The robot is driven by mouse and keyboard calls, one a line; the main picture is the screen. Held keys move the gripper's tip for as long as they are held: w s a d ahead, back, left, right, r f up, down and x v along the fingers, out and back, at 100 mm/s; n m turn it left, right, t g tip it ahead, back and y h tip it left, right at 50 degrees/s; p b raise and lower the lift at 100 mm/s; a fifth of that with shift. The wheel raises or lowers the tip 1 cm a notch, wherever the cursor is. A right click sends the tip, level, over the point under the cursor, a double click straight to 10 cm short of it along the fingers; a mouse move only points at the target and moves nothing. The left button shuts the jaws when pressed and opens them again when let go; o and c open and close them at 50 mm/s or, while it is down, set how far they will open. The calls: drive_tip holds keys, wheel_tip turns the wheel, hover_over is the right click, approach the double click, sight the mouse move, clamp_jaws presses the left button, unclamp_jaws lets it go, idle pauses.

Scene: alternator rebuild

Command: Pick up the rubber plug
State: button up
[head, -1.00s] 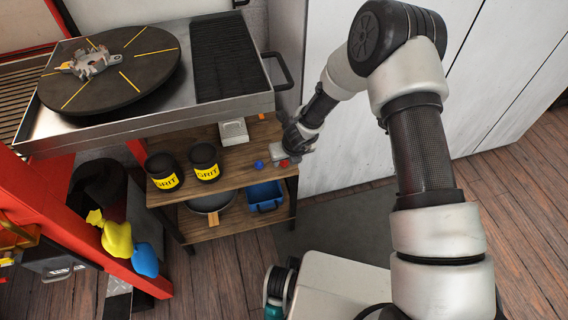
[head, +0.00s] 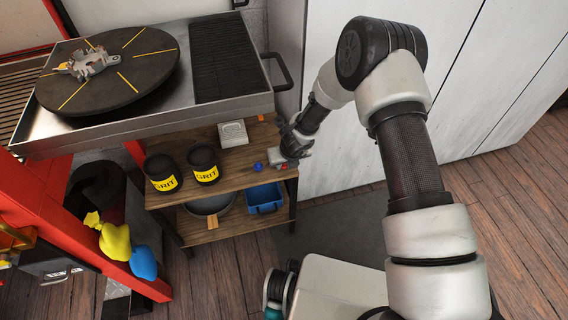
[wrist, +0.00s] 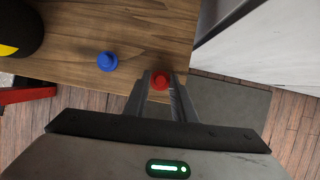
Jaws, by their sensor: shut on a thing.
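A red plug (wrist: 160,80) sits between the two fingers of my gripper (wrist: 161,84) in the wrist view, and the fingers are shut on it. In the head view my gripper (head: 278,160) is at the right front corner of the upper wooden shelf, with the red plug (head: 284,166) showing small at its tips. I cannot tell whether the plug touches the shelf. A similar blue plug (wrist: 107,61) stands on the wood to the left, apart from my gripper. It also shows in the head view (head: 257,166).
Two black grit tins (head: 204,163) and a white box (head: 233,133) stand on the upper shelf (head: 232,170). A blue bin (head: 264,197) and a pan (head: 210,204) are below. A metal bench with a turntable (head: 110,72) overhangs. White cabinet panels (head: 345,150) are close on the right.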

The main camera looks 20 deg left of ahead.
sight(285, 166)
drive_tip(key=shift+r, duration=0.45)
wheel_tip(285, 166, up, 3)
drive_tip(key=shift+f+p, duration=0.1)
drive_tip(key=shift+p, duration=1)
drive_tip(key=shift+s+d+f+b, duration=0.4)
drive_tip(key=shift+s+d+b, duration=0.35)
drive_tip(key=shift+b, duration=0.4)
drive_tip(key=s+d+r+p, duration=0.1)
drive_tip(key=s+d+r, duration=0.1)
drive_tip(key=s+d, duration=0.2)
drive_tip(key=s+d+r, duration=0.2)
drive_tip(key=s+d, duration=0.2)
drive_tip(key=s, duration=0.5)
drive_tip(key=shift+s+d+r+p, duration=0.15)
drive_tip(key=shift+d+r+p, duration=0.15)
drive_tip(key=shift+d+p, duration=0.1)
